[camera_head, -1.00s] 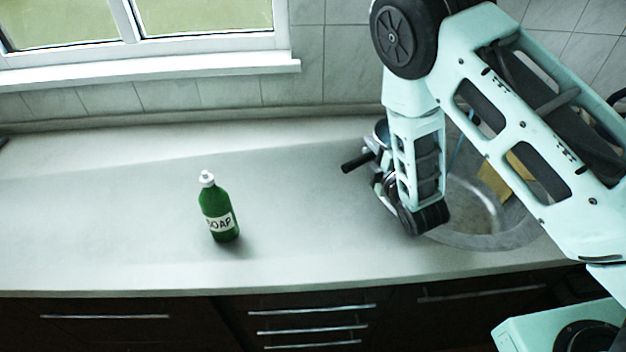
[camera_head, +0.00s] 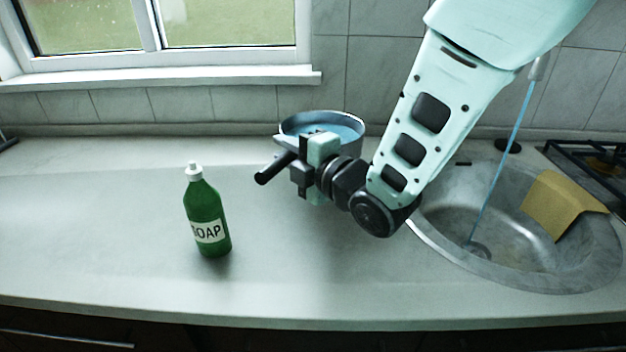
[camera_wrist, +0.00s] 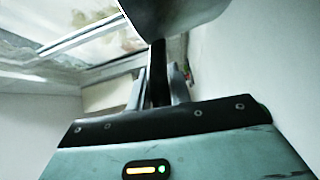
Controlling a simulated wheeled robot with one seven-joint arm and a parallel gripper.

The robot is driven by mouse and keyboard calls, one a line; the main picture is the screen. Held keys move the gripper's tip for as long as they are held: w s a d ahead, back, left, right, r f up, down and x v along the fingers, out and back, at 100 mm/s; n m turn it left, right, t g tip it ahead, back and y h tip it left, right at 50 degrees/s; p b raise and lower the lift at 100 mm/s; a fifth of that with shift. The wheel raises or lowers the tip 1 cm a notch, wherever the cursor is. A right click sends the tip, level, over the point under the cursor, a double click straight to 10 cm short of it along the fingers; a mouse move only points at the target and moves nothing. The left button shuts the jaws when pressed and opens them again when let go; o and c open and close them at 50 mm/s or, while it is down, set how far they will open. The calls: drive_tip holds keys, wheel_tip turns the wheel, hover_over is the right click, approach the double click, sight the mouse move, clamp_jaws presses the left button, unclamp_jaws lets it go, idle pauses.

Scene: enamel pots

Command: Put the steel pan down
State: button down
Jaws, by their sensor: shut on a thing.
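The steel pan (camera_head: 352,124) has a bluish inside, which looks like water, and a black handle (camera_head: 272,170) that sticks out to the lower left. My gripper (camera_head: 298,170) is shut on the pan at its handle side, left of the sink. In the wrist view the pan's grey outside (camera_wrist: 172,14) shows at the top, with the dark handle (camera_wrist: 158,72) between my fingers. My wrist hides part of the pan's lower side in the head view, and I cannot tell if its base touches the counter.
A green soap bottle (camera_head: 205,215) stands upright on the counter (camera_head: 90,235), left of the pan. A round sink (camera_head: 440,245) at the right has a stream of water running in and a yellow cloth (camera_head: 562,205) on its rim. A hob (camera_head: 590,165) is at the far right. The counter's left side is clear.

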drive_tip(key=shift+w+f, duration=0.1)
drive_tip(key=shift+f, duration=4.45)
drive_tip(key=c, duration=1.7)
unclamp_jaws()
drive_tip(key=shift+f, duration=0.25)
drive_tip(key=o, duration=0.4)
drive_tip(key=shift+r, duration=0.2)
drive_tip(key=shift+s+d+f, duration=0.1)
drive_tip(key=shift+s+d, duration=0.15)
drive_tip(key=shift+s, duration=0.1)
drive_tip(key=v, duration=0.9)
drive_tip(key=shift+s+d+r, duration=0.15)
drive_tip(key=shift+s+r, duration=0.05)
drive_tip(key=shift+r, duration=0.15)
drive_tip(key=shift+p+v, duration=0.9)
